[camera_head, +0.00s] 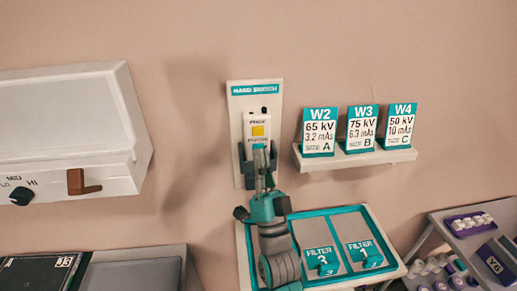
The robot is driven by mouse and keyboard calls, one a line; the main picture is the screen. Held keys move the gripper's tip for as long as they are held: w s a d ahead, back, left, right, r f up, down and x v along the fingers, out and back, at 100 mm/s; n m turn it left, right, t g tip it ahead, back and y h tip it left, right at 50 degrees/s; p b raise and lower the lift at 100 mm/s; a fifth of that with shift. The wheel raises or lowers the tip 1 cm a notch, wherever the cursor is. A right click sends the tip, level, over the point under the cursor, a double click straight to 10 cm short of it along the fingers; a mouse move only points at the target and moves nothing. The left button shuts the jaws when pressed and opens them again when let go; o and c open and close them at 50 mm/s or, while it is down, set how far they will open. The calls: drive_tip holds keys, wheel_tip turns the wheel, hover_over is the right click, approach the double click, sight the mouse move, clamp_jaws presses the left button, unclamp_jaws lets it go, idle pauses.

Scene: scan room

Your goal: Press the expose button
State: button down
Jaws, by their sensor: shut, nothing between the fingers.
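A white hand switch (257,117) is mounted upright on a wall plate (238,107) headed "HAND SWITCH". A yellow square button (258,131) shows on its front, with small print above and below that I cannot read surely. I cannot tell whether this is the expose button. My gripper (260,154) is shut and empty, pointing up in front of the hand switch's lower part, just below the yellow button. It hides that lower part, and I cannot tell whether it touches the switch. Dark holder-like pieces show on either side of my gripper.
A shelf (356,159) with cards W2 (320,131), W3 (361,128) and W4 (400,126) is to the right. Below is a tray (307,230) with two teal filter blocks (322,261). A white unit with knobs (70,130) hangs at left. A rack (470,240) stands lower right.

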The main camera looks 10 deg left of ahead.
drive_tip(key=shift+s+d, duration=0.15)
drive_tip(key=shift+s, duration=0.3)
drive_tip(key=shift+s+d, duration=0.25)
drive_tip(key=shift+s, duration=0.55)
drive_tip(key=shift+s+d, duration=0.2)
drive_tip(key=shift+s, duration=0.6)
drive_tip(key=shift+s+d, duration=0.25)
drive_tip(key=shift+s, duration=0.55)
drive_tip(key=s+d+f+n+g+h, duration=0.1)
drive_tip(key=s+d+f+g+h, duration=0.15)
drive_tip(key=s+d+f, duration=0.6)
drive_tip(key=s+d+f+n+g+h, duration=0.1)
drive_tip(key=s+d+f+g+h, duration=0.15)
drive_tip(key=s+d+f, duration=0.65)
drive_tip(key=s+d+f+g+h, duration=0.1)
drive_tip(key=s+f, duration=0.2)
drive_tip(key=s, duration=0.3)
drive_tip(key=s+d+f+g+h, duration=0.2)
drive_tip(key=s+f, duration=0.1)
drive_tip(key=s, duration=0.4)
drive_tip(key=s+d+f+n+g+h, duration=0.1)
drive_tip(key=s+d+f+g+h, duration=0.1)
drive_tip(key=s, duration=0.5)
drive_tip(key=shift+s+d+f, duration=0.2)
drive_tip(key=shift+f, duration=0.4)
